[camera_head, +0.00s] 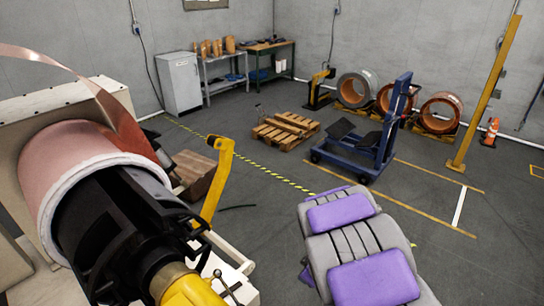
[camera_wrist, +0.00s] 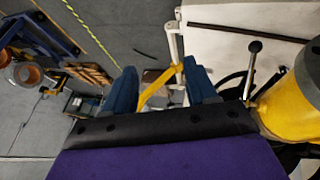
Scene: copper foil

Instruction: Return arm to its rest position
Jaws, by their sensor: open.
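My arm (camera_head: 350,245), grey with purple pads, reaches up from the bottom right of the head view. My gripper (camera_wrist: 160,80) shows in the wrist view as two blue fingers spread wide apart. It is open, and no held object shows between the fingers. A yellow post (camera_wrist: 155,84) appears beyond the gap. The gripper's fingers cannot be made out in the head view. A copper foil roll (camera_head: 70,160) sits on a black machine shaft (camera_head: 130,225) at the left, with a loose strip of foil curving above it.
The yellow post (camera_head: 217,175) stands beside the machine, left of my arm. A blue lift cart (camera_head: 375,145), a wooden pallet (camera_head: 285,130) and several copper coils (camera_head: 440,112) stand farther back. The floor (camera_head: 260,225) between post and arm is mostly clear.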

